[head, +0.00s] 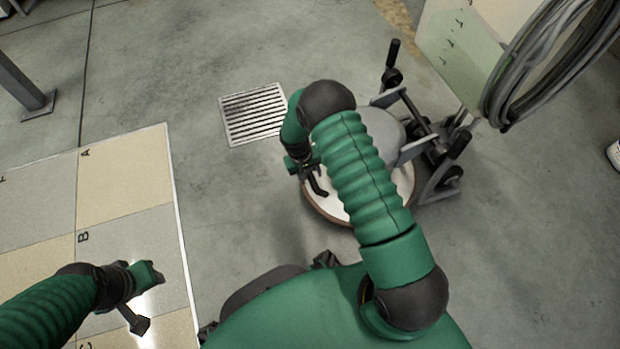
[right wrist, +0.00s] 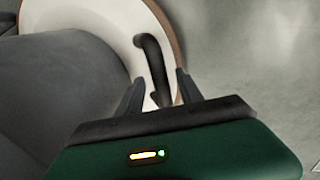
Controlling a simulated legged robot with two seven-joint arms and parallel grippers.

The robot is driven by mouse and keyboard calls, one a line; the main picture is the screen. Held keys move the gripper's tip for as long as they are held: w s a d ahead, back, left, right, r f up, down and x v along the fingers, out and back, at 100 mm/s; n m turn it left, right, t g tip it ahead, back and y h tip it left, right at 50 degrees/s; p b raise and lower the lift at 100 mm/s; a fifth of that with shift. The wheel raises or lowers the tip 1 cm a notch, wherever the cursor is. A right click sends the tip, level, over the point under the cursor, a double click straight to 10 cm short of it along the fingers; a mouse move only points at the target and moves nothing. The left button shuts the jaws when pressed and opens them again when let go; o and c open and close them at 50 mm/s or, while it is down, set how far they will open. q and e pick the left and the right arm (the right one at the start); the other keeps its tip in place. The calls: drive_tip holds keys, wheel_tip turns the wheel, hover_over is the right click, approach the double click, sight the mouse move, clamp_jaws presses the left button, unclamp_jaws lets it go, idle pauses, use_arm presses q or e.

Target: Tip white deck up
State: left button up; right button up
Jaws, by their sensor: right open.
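The white deck (head: 337,208) is a round white disc with a brown rim, low on a wheeled grey frame; my right arm covers much of it. In the right wrist view the deck (right wrist: 112,18) fills the upper left, with a dark curved handle (right wrist: 152,62) on it. My right gripper (right wrist: 158,88) is open, its two fingers on either side of the handle's lower end; I cannot tell whether they touch it. In the head view my right gripper (head: 304,170) is over the deck's left edge. My left gripper (head: 142,300) is above the floor tiles, its jaws unclear.
The grey frame (head: 440,140) with black grips stands right of the deck. Coiled grey cable (head: 540,60) hangs by a pale panel (head: 460,50) at upper right. A floor drain (head: 253,114) lies left of the deck. Lettered tiles (head: 120,185) are at left.

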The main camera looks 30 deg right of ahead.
drive_tip(key=shift+a, duration=0.1)
clamp_jaws()
idle(1.4)
